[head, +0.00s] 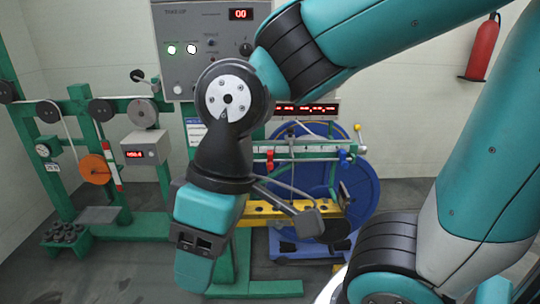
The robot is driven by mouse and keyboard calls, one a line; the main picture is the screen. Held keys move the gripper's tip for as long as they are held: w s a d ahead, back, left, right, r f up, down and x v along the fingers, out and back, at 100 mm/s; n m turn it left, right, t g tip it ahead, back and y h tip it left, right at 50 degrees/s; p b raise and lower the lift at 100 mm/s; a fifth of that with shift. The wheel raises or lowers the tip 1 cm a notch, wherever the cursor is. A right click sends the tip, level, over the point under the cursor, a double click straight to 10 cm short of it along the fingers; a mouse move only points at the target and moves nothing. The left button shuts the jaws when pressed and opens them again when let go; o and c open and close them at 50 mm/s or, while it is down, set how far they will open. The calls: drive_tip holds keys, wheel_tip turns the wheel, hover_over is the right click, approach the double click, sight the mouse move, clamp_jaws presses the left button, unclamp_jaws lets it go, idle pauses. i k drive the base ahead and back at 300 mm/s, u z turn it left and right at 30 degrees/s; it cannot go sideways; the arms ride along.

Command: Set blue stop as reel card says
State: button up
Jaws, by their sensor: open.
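The blue stop (345,157) sits near the right end of a pale horizontal rail (310,157), in front of a large blue reel (365,190). A red stop (270,161) sits farther left on the same rail. A blue and white card (194,131) hangs left of my arm, partly hidden by it; its writing is too small to read, and I cannot tell if it is the reel card. My gripper (195,270) points down, open and apart from the stops, to the lower left of the rail.
A grey take-up panel (200,55) with a red display stands behind my arm. A yellow perforated bar (262,209) runs below the rail. A green frame (85,150) with pulleys and an orange disc (95,169) stands left. A fire extinguisher (483,47) hangs on the right wall.

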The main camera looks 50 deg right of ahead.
sight(342, 154)
drive_tip(key=z, duration=3.25)
drive_tip(key=k, duration=0.95)
drive_tip(key=u, duration=1.7)
drive_tip(key=i, duration=0.4)
drive_tip(key=z, duration=0.05)
